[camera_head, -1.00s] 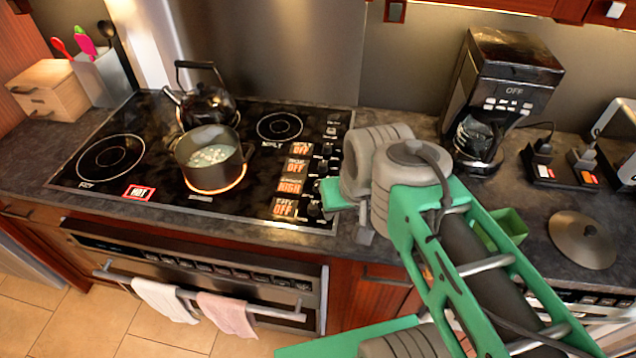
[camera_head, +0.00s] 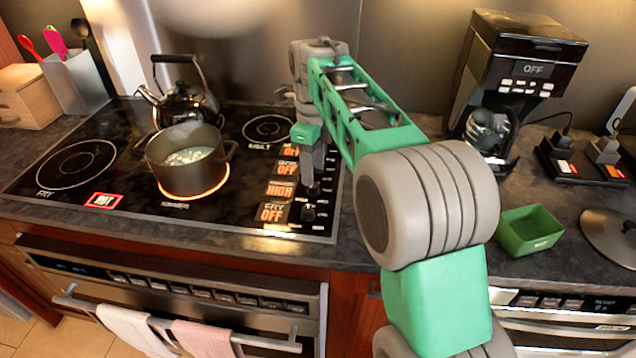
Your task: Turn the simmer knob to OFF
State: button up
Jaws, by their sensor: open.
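The black cooktop (camera_head: 125,205) has a column of knobs at its right side with lit labels. The simmer label (camera_head: 282,190) reads HIGH, and the labels above and below it read OFF. The simmer knob (camera_head: 313,189) is beside the HIGH label, partly hidden by my gripper. My gripper (camera_head: 312,180) points down over the knob column, right at or just above the simmer knob. It is open; I cannot tell if its fingers touch the knob or stand around it. The fry knob (camera_head: 308,212) shows just below it.
A pot (camera_head: 187,172) of bubbling contents sits on the glowing front burner, beside a HOT sign. A kettle (camera_head: 185,105) stands behind it. A coffee maker (camera_head: 520,75), green container (camera_head: 528,230) and lid (camera_head: 612,235) are on the right counter.

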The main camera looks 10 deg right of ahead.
aim_at(313, 188)
notch_tip(313, 188, down, 5)
jog(key=shift+r, duration=0.2)
jog(key=shift+c, duration=0.5)
grip_shut()
